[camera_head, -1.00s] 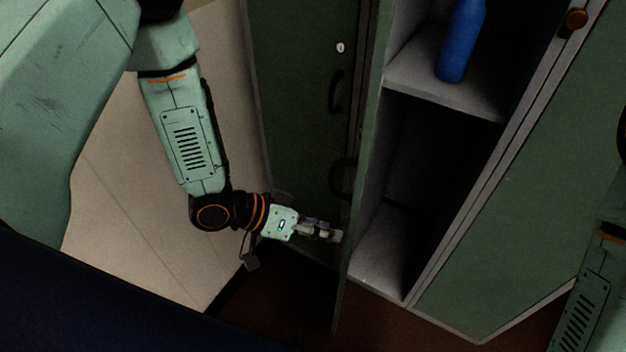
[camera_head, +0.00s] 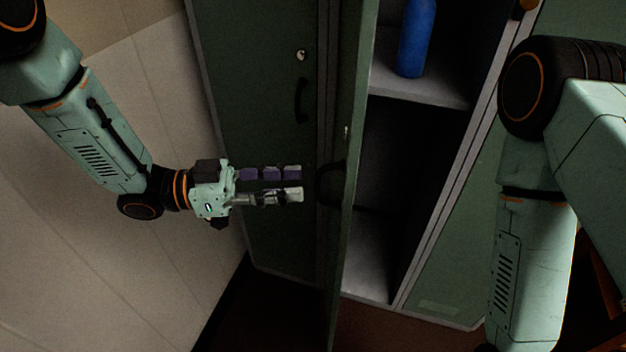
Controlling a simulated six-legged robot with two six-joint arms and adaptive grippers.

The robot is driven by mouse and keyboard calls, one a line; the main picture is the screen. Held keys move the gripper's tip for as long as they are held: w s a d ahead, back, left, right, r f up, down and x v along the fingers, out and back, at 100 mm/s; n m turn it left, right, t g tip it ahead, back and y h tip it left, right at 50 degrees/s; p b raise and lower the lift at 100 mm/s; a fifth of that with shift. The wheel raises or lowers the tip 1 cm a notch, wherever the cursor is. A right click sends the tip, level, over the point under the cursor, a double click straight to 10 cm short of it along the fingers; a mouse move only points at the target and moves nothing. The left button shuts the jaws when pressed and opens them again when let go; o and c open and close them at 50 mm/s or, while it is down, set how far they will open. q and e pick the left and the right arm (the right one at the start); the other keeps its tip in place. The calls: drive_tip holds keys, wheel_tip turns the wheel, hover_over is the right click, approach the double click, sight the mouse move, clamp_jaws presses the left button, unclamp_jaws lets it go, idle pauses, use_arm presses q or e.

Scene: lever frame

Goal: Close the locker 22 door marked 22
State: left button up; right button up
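The open green locker door (camera_head: 347,150) stands out toward me, seen almost edge-on, with a dark handle (camera_head: 328,184) on its left face. No number 22 is readable. The locker (camera_head: 400,205) behind it is open on the right. My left gripper (camera_head: 294,183) is left of the door, its fingers pointing right toward the handle, just short of it in the picture. Its two fingers are parallel with a narrow empty gap. My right arm enters from the right; its gripper is out of view.
A blue bottle (camera_head: 416,40) stands on the upper shelf (camera_head: 415,85) inside the locker. A shut green locker door (camera_head: 262,110) with a handle and lock is at the left. A pale wall (camera_head: 130,250) lies behind my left arm. Brown floor shows below.

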sight(318, 179)
use_arm(q)
drive_tip(key=shift+w+d, duration=0.15)
drive_tip(key=shift+d, duration=1.25)
drive_tip(key=shift+w+d, duration=0.15)
drive_tip(key=shift+d, duration=1.25)
drive_tip(key=shift+a, duration=0.1)
clamp_jaws()
drive_tip(key=shift+f, duration=0.1)
